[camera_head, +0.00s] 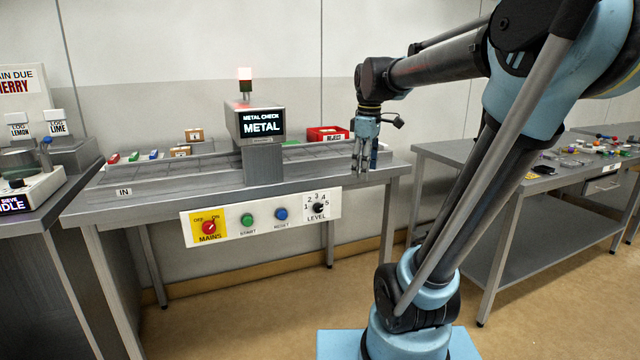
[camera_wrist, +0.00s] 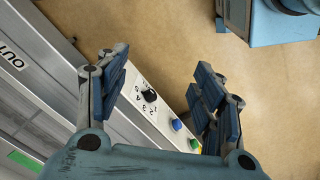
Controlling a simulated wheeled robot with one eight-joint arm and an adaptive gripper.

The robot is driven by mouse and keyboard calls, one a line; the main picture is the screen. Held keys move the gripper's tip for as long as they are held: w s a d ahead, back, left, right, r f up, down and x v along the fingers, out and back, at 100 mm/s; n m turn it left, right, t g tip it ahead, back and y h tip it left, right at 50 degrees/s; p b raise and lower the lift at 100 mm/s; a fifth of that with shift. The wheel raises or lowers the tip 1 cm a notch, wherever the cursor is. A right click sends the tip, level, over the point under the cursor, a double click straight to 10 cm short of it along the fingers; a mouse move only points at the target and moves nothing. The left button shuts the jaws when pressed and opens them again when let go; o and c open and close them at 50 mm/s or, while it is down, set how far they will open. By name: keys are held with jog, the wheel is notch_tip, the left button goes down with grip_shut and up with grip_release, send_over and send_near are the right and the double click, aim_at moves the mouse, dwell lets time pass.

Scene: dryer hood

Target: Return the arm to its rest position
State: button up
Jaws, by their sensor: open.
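My gripper (camera_head: 365,165) hangs pointing down at the right end of the metal-check table (camera_head: 110,207), in front of its edge. In the wrist view my gripper (camera_wrist: 160,88) has its two fingers spread wide apart with nothing between them. The control panel (camera_head: 262,217) on the table front has a red mains knob (camera_head: 209,227), a green start button (camera_head: 247,220), a blue reset button (camera_head: 281,214) and a black level knob (camera_head: 318,207). The level knob (camera_wrist: 149,95) also shows between the fingers in the wrist view, apart from them. The display (camera_head: 262,122) reads METAL CHECK, METAL.
A red box (camera_head: 327,134) sits at the back right of the table, close to my gripper. A signal lamp (camera_head: 245,80) glows red on top. A grey side table (camera_head: 500,168) with small items stands at right. A sieve station (camera_head: 25,185) stands at left. Floor between the tables is clear.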

jog(key=s+d+f+m, duration=0.3)
jog(key=s+f+m, duration=0.3)
jog(key=s+f, duration=0.3)
jog(key=s+d+f+m+t, duration=0.1)
jog(key=s+d+f+m, duration=0.1)
jog(key=s+f+m, duration=0.4)
jog(key=s+f, duration=0.3)
jog(key=f, duration=0.3)
jog(key=shift+d+m, duration=0.3)
jog(key=shift+d, duration=0.1)
jog(key=shift+s, duration=0.1)
jog(key=shift+w+f, duration=0.2)
jog(key=shift+w, duration=0.25)
